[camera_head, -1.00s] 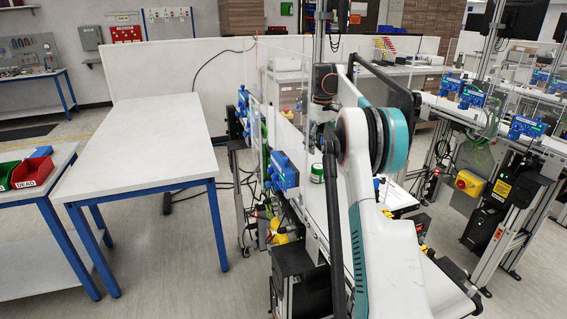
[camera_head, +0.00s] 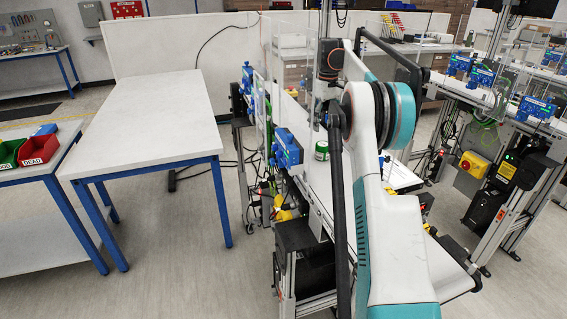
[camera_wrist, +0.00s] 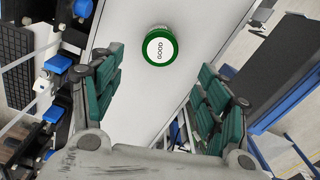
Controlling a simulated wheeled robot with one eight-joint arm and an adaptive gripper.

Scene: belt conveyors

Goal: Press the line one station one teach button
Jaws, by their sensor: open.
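Blue station modules with small controls line the near conveyor; one (camera_head: 287,149) is at its left side in the head view, and another (camera_head: 247,78) is farther back. I cannot make out which button is the line one station one teach button. My gripper (camera_wrist: 160,96) is open and empty in the wrist view, its two green-padded fingers spread over the pale conveyor belt (camera_wrist: 130,112). A green can with a white lid reading GOOD (camera_wrist: 160,46) stands on the belt beyond the fingertips. It also shows in the head view (camera_head: 321,151). My arm hides part of the conveyor there.
A white table with blue legs (camera_head: 150,125) stands left of the conveyor. Red (camera_head: 40,148) and green (camera_head: 9,153) bins sit at far left. A second conveyor with blue modules (camera_head: 536,107) and a yellow switch box (camera_head: 472,164) is at right. Floor between table and conveyor is mostly clear.

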